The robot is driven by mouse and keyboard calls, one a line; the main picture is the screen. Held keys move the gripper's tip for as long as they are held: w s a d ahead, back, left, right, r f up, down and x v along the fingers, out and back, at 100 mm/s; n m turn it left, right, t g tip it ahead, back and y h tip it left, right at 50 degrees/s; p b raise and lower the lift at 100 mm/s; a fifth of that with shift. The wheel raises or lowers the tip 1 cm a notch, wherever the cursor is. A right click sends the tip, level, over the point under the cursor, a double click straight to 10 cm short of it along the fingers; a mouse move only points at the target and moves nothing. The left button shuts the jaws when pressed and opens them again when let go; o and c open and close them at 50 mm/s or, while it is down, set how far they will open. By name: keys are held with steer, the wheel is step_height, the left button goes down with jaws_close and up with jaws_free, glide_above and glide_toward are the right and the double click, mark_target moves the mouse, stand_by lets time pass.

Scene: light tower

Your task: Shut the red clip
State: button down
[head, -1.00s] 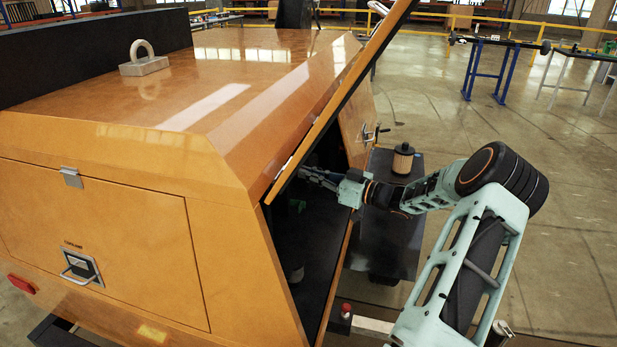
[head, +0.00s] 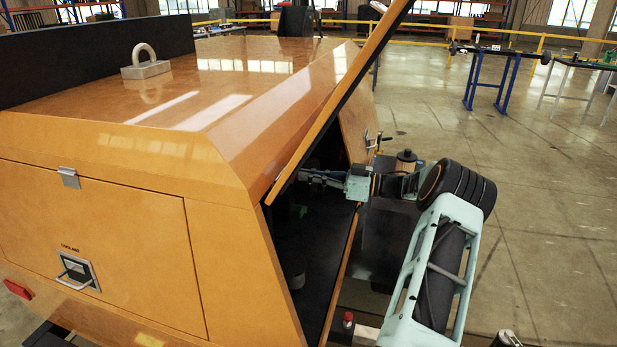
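No red clip can be made out in the head view. My gripper (head: 312,177) reaches from the right into the dark opening in the side of the orange light tower housing (head: 120,130). The raised orange door (head: 335,100) stands open above it, and its edge meets the view of the fingers. The fingertips are small and partly lost against the door edge and the dark interior, so I cannot tell whether they are open or hold anything. The inside of the compartment (head: 318,225) is mostly in shadow.
A small red cap (head: 348,317) sits below the opening, and a red lamp (head: 18,289) is at the housing's lower left. Blue trestles (head: 490,78) stand far back.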

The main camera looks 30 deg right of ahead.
steer(key=shift+r, duration=0.1)
steer(key=c, duration=2.2)
jaws_free()
steer(key=shift+o, duration=0.2)
steer(key=v, duration=0.8)
